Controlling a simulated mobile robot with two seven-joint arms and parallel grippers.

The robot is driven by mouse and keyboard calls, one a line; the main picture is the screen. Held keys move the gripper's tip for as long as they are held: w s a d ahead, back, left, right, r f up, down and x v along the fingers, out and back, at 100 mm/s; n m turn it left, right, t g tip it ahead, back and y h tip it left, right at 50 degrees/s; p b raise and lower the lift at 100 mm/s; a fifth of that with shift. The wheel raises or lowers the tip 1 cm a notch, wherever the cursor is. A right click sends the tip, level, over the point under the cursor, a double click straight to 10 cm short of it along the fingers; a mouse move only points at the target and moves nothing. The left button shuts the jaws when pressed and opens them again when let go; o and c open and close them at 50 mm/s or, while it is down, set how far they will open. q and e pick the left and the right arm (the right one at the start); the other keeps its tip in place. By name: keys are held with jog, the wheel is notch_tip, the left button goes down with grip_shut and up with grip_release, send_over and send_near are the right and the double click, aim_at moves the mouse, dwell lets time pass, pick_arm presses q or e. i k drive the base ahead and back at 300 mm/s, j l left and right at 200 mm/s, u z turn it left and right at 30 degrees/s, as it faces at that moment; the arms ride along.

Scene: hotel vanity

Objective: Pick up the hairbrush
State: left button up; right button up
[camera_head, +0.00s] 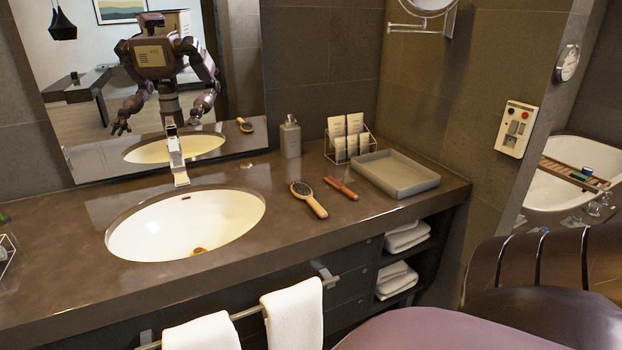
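The hairbrush (314,205) lies on the dark brown vanity counter, right of the sink and near the front edge. Its dark bristled head points to the back left and its light wooden handle to the front right. Nothing touches it. Neither of my grippers shows directly in the head view.
A reddish-brown slim item (341,188) lies close right of the brush. A grey tray (397,188), wire rack (347,140) with cards and soap bottle (290,138) stand behind. The sink (150,230) is left. Towels (293,312) hang on the front rail (250,313).

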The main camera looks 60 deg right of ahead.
aim_at(301, 190)
jog(key=k+l, duration=0.1)
jog(key=l, duration=0.8)
jog(key=k+l, duration=0.15)
jog(key=l, duration=0.25)
jog(key=k+l, duration=0.1)
jog(key=l, duration=0.35)
